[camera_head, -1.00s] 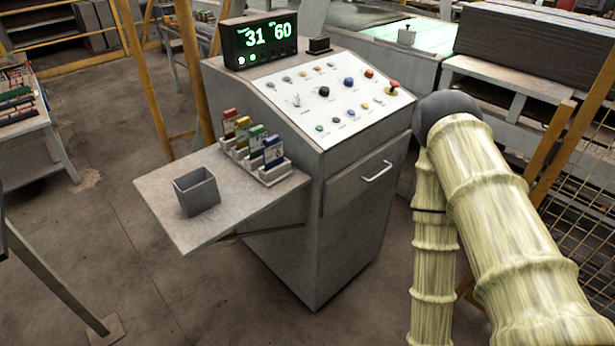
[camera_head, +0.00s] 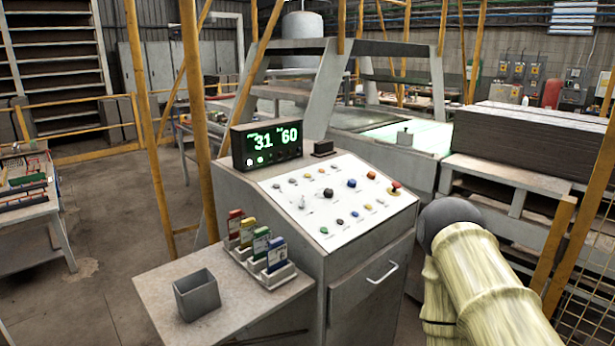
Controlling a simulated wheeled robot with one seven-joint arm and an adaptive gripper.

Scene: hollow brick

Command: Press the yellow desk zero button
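The grey control desk (camera_head: 290,215) stands in the middle of the view, with a sloped white panel (camera_head: 280,205) of small buttons and knobs. A small yellow button (camera_head: 368,206) is in the panel's lower row, and another yellowish one (camera_head: 307,176) is in its upper row. The labels are too small to read, so I cannot tell which is the zero button. My arm, in a pale yellow cover, rises at the right of the desk, apart from the panel in the picture. My gripper is not in view.
A display (camera_head: 267,145) reading 31 and 60 stands on the desk top. A side shelf (camera_head: 155,290) holds a grey bin (camera_head: 197,294) and a rack of coloured cards (camera_head: 262,262). Yellow posts (camera_head: 197,120) stand behind; stacked dark boards (camera_head: 530,140) are at right.

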